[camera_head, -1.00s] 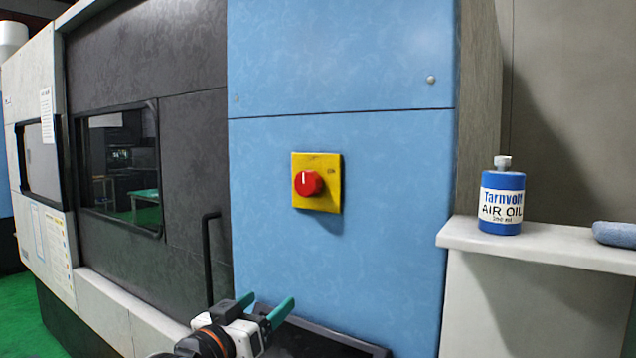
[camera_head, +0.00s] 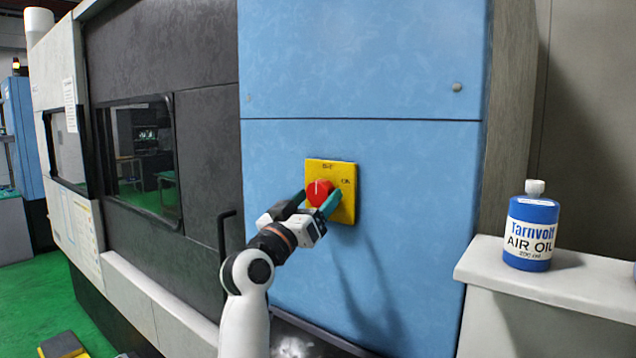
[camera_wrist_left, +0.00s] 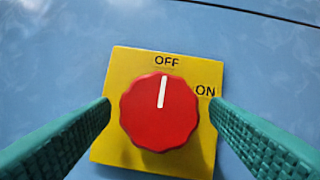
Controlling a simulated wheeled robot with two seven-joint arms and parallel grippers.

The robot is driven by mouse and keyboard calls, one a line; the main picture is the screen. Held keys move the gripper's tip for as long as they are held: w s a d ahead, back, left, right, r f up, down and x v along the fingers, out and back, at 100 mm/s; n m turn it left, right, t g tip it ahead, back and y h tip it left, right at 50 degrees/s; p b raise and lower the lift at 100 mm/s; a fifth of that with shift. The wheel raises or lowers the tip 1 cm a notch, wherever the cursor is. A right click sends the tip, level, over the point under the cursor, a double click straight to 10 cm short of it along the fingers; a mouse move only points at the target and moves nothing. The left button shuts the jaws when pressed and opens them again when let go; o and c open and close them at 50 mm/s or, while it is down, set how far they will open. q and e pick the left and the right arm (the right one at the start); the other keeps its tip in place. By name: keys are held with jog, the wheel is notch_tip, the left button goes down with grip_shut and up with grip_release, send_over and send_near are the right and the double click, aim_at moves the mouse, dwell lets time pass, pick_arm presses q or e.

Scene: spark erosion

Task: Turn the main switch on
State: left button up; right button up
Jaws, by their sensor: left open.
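The main switch is a red round knob (camera_head: 319,193) on a yellow plate (camera_head: 345,208), fixed to the blue machine panel. In the left wrist view the knob (camera_wrist_left: 159,113) fills the middle, and its white mark points up to OFF. ON is printed to the right on the plate (camera_wrist_left: 120,75). My left gripper (camera_head: 316,199) is open at the knob, with one green finger on either side of it. In the left wrist view the fingertips (camera_wrist_left: 160,108) flank the knob with small gaps visible. My right gripper is in no view.
A black door handle (camera_head: 222,255) stands left of the blue panel (camera_head: 410,180). A blue and white oil bottle (camera_head: 531,230) stands on a pale ledge (camera_head: 560,290) at the right. A dark machine window (camera_head: 145,155) is farther left.

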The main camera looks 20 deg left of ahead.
pick_arm(q)
jog(key=shift+w+r, duration=0.35)
jog(key=shift+w, duration=0.05)
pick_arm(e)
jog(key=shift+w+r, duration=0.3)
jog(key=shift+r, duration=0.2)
pick_arm(q)
jog(key=shift+w+d, duration=0.1)
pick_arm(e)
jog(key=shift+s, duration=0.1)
